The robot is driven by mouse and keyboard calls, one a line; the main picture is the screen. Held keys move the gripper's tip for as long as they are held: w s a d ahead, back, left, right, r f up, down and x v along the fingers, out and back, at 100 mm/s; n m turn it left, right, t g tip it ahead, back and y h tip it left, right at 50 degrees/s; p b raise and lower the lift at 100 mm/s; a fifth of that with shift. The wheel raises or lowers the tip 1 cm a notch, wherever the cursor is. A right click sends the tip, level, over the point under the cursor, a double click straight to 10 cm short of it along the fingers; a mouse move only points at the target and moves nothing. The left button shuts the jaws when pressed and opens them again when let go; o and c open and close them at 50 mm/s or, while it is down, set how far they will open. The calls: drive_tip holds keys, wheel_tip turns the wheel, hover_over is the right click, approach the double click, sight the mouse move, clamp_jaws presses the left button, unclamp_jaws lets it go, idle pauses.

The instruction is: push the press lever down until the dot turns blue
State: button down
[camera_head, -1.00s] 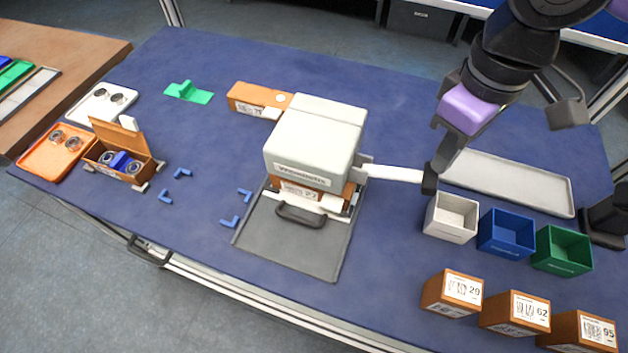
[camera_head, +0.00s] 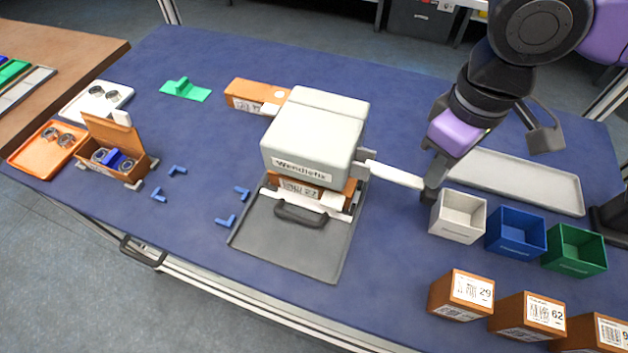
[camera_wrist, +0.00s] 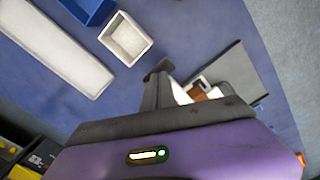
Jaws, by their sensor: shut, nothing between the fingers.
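The press (camera_head: 318,135) is a pale grey block labelled Wendlefix, above a box with a barcode label (camera_head: 298,187) on a dark grey base plate. Its white lever (camera_head: 395,174) sticks out to the right and slopes down towards its outer end. My gripper (camera_head: 430,194) is shut and empty, with its tips at the lever's outer end, seemingly touching it. In the wrist view my gripper (camera_wrist: 160,68) hides most of the lever. I see no blue dot.
White (camera_head: 460,232), blue (camera_head: 517,250) and green (camera_head: 574,268) bins stand just right of my gripper. A long grey tray (camera_head: 520,180) lies behind them. Several barcode boxes stand at the front right. An open box (camera_head: 112,160) and small blue brackets lie to the left.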

drive_tip(key=shift+f+b, duration=0.8)
drive_tip(key=shift+f, duration=1)
drive_tip(key=shift+r, duration=0.2)
wheel_tip(320, 180, up, 14)
drive_tip(key=p, duration=1.4)
drive_tip(key=shift+r, duration=0.25)
